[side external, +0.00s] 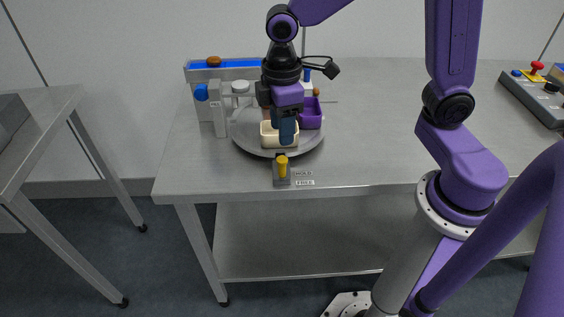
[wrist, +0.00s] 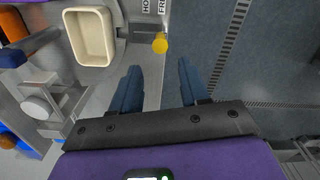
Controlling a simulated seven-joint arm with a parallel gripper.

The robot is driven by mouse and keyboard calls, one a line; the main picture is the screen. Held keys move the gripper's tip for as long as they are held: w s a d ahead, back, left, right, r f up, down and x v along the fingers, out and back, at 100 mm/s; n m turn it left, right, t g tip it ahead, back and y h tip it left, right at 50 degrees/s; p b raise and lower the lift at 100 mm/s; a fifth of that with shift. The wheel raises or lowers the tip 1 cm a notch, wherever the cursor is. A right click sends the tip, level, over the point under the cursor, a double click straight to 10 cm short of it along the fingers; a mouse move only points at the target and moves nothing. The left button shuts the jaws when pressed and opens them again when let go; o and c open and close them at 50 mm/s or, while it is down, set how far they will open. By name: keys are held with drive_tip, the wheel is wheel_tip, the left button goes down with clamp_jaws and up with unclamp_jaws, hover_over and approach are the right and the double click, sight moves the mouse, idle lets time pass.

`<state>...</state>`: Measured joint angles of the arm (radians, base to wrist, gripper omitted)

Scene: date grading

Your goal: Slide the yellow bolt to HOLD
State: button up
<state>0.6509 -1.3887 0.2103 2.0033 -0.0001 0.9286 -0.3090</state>
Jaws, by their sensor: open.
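The yellow bolt (side external: 283,167) stands upright on a small dark bracket (side external: 282,182) at the table's front edge. HOLD and FREE labels lie beside it, FREE nearer the edge. In the wrist view its round yellow knob (wrist: 160,44) lines up with the FREE label (wrist: 162,6); the HOLD label (wrist: 146,6) is partly cut off. My gripper (side external: 286,132) points down behind the bolt in the side view, over the front of the turntable. In the wrist view my gripper (wrist: 159,66) has its blue fingers apart and empty, the knob ahead of the gap and apart from both fingers.
A grey round turntable (side external: 249,141) carries a cream bin (side external: 270,141) and a purple bin (side external: 312,117). A grey upright with a blue knob (side external: 201,92) stands at its left. A blue-topped rail (side external: 231,65) lies behind. The table right of the turntable is clear; a control box (side external: 538,96) sits far right.

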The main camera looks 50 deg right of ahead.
sight(282, 159)
wheel_tip(282, 159, down, 11)
idle(0.4)
